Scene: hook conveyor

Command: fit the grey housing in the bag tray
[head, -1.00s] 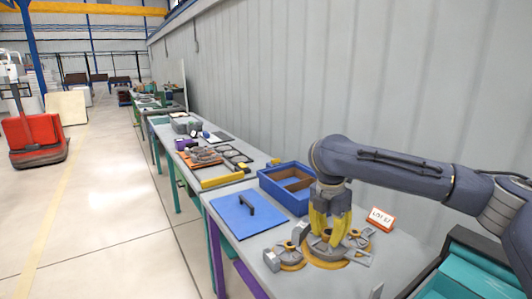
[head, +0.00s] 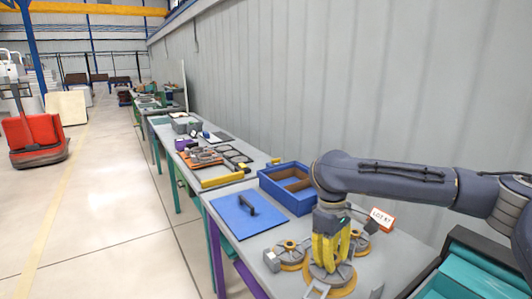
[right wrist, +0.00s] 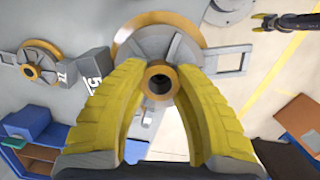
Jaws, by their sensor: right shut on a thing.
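My right gripper (head: 330,255) points down with its yellow fingers shut on the hub of a round grey housing (head: 342,290) with a yellow rim. In the right wrist view the held housing (right wrist: 130,50) has its hub between the fingertips and a lug on its right side. I cannot tell how high it is above the table. A blue open tray (head: 272,186), brown inside, stands farther back. The left gripper (right wrist: 263,21) shows small at the upper right of the right wrist view, apart from the housing, its fingers seemingly spread.
A similar housing (head: 290,256) lies to the left, another (head: 359,244) behind. A blue panel (head: 228,216) with a black handle lies left of the tray. A "LOT 57" sign (head: 382,218) stands to the right. A teal box (head: 470,270) is at the lower right.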

